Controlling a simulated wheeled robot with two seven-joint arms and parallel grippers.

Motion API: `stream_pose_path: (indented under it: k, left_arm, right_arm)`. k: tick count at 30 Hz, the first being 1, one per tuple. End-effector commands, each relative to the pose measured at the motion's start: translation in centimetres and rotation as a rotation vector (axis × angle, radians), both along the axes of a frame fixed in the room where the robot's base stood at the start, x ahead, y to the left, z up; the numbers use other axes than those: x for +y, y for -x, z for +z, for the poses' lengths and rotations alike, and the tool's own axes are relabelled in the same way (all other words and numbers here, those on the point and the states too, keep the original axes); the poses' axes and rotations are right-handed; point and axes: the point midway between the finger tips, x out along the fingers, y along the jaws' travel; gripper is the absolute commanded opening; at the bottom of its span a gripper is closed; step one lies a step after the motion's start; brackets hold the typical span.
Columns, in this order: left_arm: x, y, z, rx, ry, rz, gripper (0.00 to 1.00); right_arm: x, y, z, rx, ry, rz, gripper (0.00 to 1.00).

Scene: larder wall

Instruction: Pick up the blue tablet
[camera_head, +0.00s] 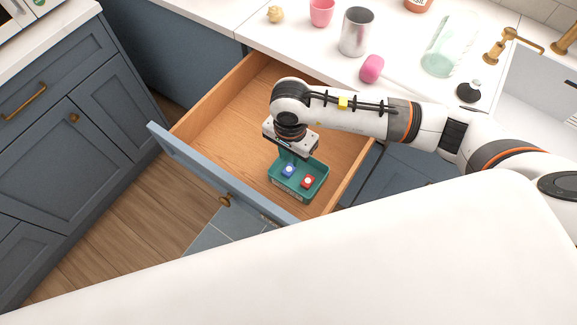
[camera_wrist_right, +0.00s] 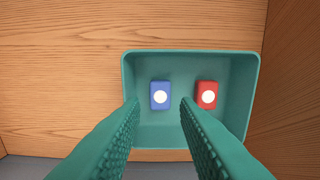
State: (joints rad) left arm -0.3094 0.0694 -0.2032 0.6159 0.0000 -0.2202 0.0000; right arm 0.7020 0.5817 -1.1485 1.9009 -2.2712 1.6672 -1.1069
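The blue tablet (camera_head: 289,170) lies in a small green tray (camera_head: 318,188) inside the open drawer. In the right wrist view the blue tablet (camera_wrist_right: 160,95) has a white dot on top and sits left of a red tablet (camera_wrist_right: 207,94). My right gripper (camera_wrist_right: 159,103) is open and empty, pointing down above the tray (camera_wrist_right: 187,58). The blue tablet shows between its green fingertips and a little beyond them. In the head view my right gripper (camera_head: 290,158) partly hides the tray's far side. My left gripper is not in view.
The wooden drawer (camera_head: 225,110) is pulled out and otherwise looks empty. Its blue front panel (camera_head: 200,165) and side walls surround the tray.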

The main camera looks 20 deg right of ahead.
Motion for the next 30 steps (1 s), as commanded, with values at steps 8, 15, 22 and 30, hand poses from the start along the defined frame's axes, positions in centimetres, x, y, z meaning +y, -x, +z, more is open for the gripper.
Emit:
stream_pose_path:
  k: [8, 15, 22, 30]
  left_arm:
    - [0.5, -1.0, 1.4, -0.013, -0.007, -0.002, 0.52]
    - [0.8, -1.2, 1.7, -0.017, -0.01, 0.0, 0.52]
    - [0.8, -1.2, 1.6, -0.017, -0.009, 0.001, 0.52]
    - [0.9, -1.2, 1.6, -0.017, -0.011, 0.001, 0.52]
  right_arm:
    - [0.2, 0.5, -2.8, 0.006, 0.001, -0.002, 0.28]
    - [0.2, 0.4, -5.5, 0.001, -0.001, -0.002, 0.28]
    - [0.2, 0.3, -5.6, -0.002, -0.001, 0.0, 0.28]
    - [0.2, 0.3, -5.6, -0.002, -0.001, -0.001, 0.0]
